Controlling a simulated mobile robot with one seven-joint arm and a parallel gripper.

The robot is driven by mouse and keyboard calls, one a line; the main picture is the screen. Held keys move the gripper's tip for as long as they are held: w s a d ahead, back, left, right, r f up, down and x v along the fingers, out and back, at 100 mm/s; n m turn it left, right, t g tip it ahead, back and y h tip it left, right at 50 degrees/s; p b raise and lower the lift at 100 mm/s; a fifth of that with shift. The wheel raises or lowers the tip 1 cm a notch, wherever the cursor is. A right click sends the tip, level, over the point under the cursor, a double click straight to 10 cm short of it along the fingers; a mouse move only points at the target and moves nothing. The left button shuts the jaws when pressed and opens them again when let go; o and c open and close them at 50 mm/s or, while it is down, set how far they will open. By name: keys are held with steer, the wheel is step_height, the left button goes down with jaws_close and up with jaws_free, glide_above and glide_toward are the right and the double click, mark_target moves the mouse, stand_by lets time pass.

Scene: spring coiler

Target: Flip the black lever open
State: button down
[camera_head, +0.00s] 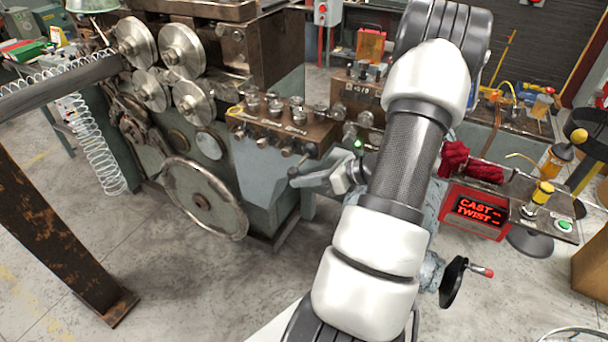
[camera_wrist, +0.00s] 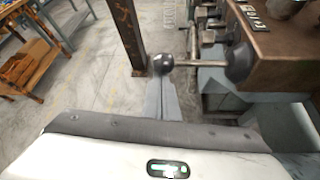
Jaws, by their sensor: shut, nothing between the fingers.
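The black lever shows in the wrist view as a dark round hub (camera_wrist: 238,63) on the side of a brown metal block, with a thin metal rod running left to a dark ball knob (camera_wrist: 163,62). The rod lies about level in that picture. My gripper (camera_wrist: 164,84) is shut and empty, with its grey fingers just below the ball knob. The knob overlaps the fingertips, and I cannot tell whether they touch. In the head view my gripper (camera_head: 299,182) points left below the brown block, and my arm hides part of the area around the lever.
The coiling machine with a large handwheel (camera_head: 202,197) and rollers stands at left. A rusty post (camera_head: 52,225) is at far left. At right are a red CAST TWIST display (camera_head: 479,209), a red cloth (camera_head: 469,164) and a black hand crank (camera_head: 454,282). Bare floor lies at lower left.

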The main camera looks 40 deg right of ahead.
mark_target(294, 170)
steer(key=shift+r+p, duration=0.55)
steer(key=shift+r, duration=0.95)
steer(key=shift+w+d+r, duration=0.1)
steer(key=shift+d+r, duration=0.1)
steer(key=shift+r, duration=0.45)
steer(key=shift+w+d+r+p, duration=0.1)
steer(key=shift+r+p, duration=0.05)
steer(key=shift+p, duration=0.15)
